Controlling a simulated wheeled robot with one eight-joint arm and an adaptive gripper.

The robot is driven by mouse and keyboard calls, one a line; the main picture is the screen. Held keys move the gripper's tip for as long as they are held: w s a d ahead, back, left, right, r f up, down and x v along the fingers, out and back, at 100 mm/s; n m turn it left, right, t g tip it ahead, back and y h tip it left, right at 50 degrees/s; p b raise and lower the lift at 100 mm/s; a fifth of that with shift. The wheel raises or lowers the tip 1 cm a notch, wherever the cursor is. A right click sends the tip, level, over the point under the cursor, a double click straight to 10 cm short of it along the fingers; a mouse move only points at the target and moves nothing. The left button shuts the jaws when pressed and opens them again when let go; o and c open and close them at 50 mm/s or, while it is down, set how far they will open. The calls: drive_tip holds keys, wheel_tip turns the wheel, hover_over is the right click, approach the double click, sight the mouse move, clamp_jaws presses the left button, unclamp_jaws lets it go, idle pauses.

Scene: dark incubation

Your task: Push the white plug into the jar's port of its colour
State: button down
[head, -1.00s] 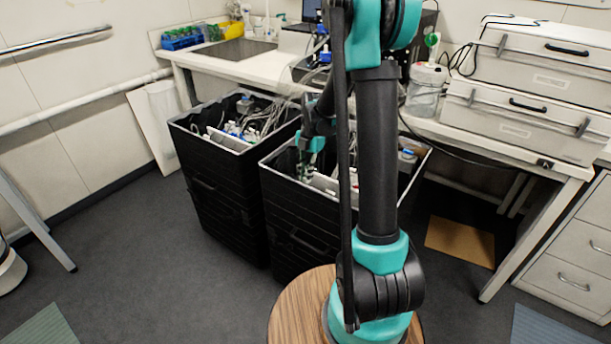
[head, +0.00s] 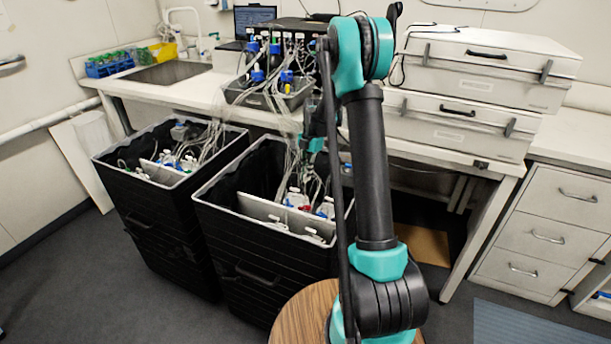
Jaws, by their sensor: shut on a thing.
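My gripper (head: 308,160) hangs over the right black crate (head: 262,262), partly hidden by my own arm. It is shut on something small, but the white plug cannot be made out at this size. In that crate, white-topped jars (head: 297,199) with blue and red fittings stand behind a pale divider, with tubes rising from them. The gripper is above and close to these jars; whether it touches one cannot be told. The port colours are too small to tell apart, and the crate's right part is hidden by my arm.
The left black crate (head: 150,222) holds similar tubed jars (head: 180,160). On the bench (head: 185,92), a grey tray (head: 262,97) holds blue-capped bottles with many hanging tubes. White cases (head: 485,75) stand at right. Drawers (head: 545,235) stand farther right. Floor is free at front left.

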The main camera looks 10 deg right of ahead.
drive_tip(key=shift+f, duration=3.1)
drive_tip(key=shift+f, duration=0.95)
drive_tip(key=c, duration=1.5)
unclamp_jaws()
